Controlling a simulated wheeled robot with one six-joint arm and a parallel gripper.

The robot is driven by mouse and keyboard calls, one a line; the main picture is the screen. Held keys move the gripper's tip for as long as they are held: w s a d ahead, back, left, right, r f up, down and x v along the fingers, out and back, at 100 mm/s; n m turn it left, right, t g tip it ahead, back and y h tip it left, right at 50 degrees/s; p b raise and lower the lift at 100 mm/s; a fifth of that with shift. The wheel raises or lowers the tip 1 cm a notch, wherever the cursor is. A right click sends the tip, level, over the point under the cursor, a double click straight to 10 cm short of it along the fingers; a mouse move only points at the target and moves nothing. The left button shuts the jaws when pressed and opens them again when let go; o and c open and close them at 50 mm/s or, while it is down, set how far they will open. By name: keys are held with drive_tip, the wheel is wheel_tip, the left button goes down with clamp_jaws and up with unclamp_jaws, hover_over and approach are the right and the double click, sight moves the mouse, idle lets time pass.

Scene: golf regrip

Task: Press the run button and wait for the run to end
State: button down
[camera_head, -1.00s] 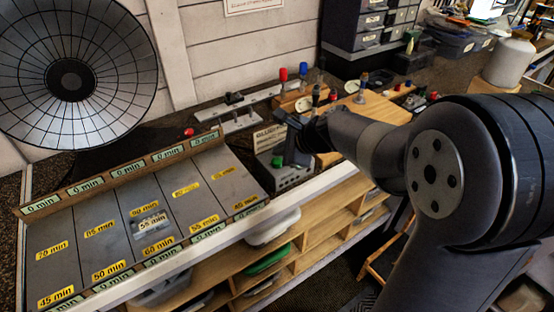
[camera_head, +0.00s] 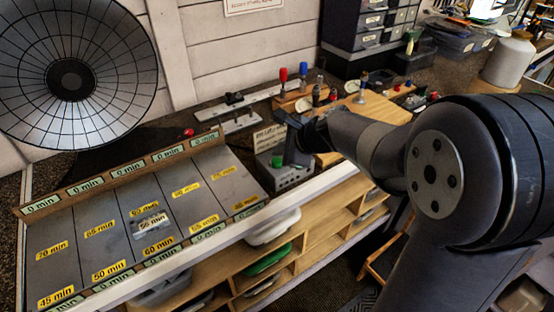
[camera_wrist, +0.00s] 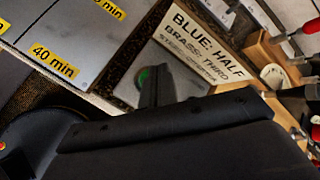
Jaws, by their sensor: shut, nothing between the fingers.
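A green button (camera_head: 277,161) sits on a grey box (camera_head: 291,176) near the front edge of the bench. I cannot read any lettering on the button. My gripper (camera_head: 290,157) is shut and empty, pointing down over the box, close to the right of the button. In the wrist view the green button (camera_wrist: 142,77) shows partly behind the dark fingers (camera_wrist: 156,80). I cannot tell whether the fingertips touch the button or box. A sign (camera_wrist: 195,40) reading "BLUE: HALF, BRASS: THIRD" stands behind the box.
A sloped grey board (camera_head: 110,232) with yellow minute labels lies to the left. A round fan-like dish (camera_head: 72,80) stands behind it. A red button (camera_head: 189,132) is at the back. Wooden blocks with red and blue-handled tools (camera_head: 283,75) stand behind my gripper.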

drive_tip(key=shift+f, duration=0.1)
drive_tip(key=shift+f+b, duration=0.35)
drive_tip(key=shift+f+b, duration=0.45)
drive_tip(key=shift+f, duration=0.1)
idle(0.6)
drive_tip(key=shift+r, duration=0.1)
drive_tip(key=shift+r+p, duration=0.9)
drive_tip(key=shift+p, duration=0.05)
drive_tip(key=shift+r, duration=0.1)
wheel_tip(320, 180, up, 5)
drive_tip(key=p, duration=0.4)
drive_tip(key=shift+p, duration=0.35)
drive_tip(key=shift+d, duration=0.1)
